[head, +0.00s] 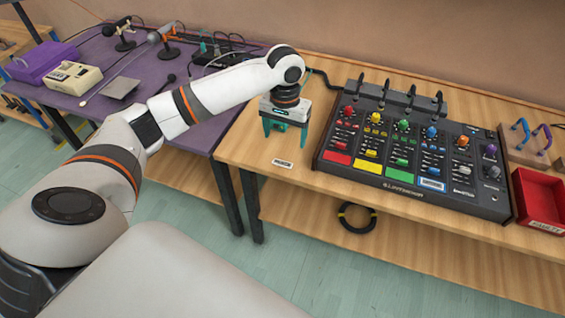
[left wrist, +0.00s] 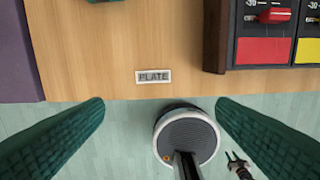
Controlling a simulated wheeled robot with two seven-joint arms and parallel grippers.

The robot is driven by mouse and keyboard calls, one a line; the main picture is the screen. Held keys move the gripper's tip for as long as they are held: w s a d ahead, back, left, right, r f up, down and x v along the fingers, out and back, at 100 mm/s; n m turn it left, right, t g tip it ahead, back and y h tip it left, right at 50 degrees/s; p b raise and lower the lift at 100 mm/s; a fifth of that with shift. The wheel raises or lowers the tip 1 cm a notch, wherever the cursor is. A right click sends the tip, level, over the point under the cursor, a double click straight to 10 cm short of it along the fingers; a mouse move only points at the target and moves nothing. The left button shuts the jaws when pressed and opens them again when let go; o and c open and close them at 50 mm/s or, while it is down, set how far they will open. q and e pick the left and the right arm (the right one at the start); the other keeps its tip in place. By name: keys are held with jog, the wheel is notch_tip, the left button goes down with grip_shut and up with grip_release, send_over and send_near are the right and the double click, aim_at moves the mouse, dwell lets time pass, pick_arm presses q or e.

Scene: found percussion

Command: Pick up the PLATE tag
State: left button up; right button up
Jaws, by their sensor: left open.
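The PLATE tag (head: 282,163) is a small white label with dark lettering, lying flat near the front edge of the wooden table. In the left wrist view the tag (left wrist: 153,76) reads PLATE and sits a little beyond the fingertips, roughly centred between them. My left gripper (head: 285,135) is above the table just behind the tag in the head view, with its green fingers pointing down. In the left wrist view the fingers of my left gripper (left wrist: 160,108) are wide apart with nothing between them. My right gripper is not clearly seen in either view.
A black mixer (head: 415,150) with coloured knobs and pads stands right of the tag. A blue-and-white label (head: 431,185) lies on its front. A red bin (head: 540,198) is at far right. A purple table (head: 185,137) adjoins on the left. Bare wood surrounds the tag.

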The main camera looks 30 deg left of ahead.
pick_arm(q)
send_over(282, 163)
jog(key=shift+n, duration=0.3)
jog(key=f, duration=0.6)
jog(key=shift+s+d, duration=0.15)
jog(key=shift+s, duration=0.05)
jog(key=f, duration=0.3)
jog(key=f+p, duration=0.1)
jog(key=f, duration=0.1)
jog(key=shift+w, duration=0.25)
jog(key=shift+c, duration=0.2)
jog(key=c, duration=1)
